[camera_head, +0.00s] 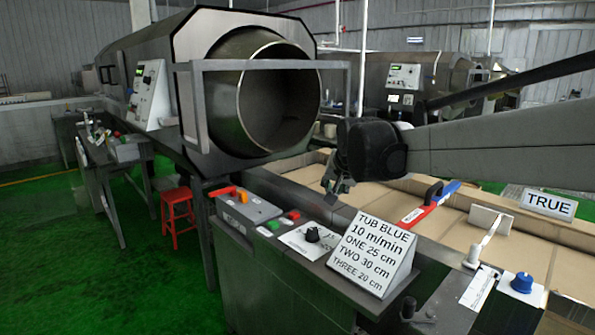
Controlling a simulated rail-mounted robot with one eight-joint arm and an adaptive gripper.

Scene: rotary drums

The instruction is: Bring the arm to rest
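My arm reaches in from the right edge, with its grey link and dark wrist in front of the rotary drum (270,95).
A white sign (372,252) reading "TUB BLUE" stands on the console near a black knob (313,233). A "TRUE" sign (549,203) stands right. A red stool (178,215) is left, on open green floor.

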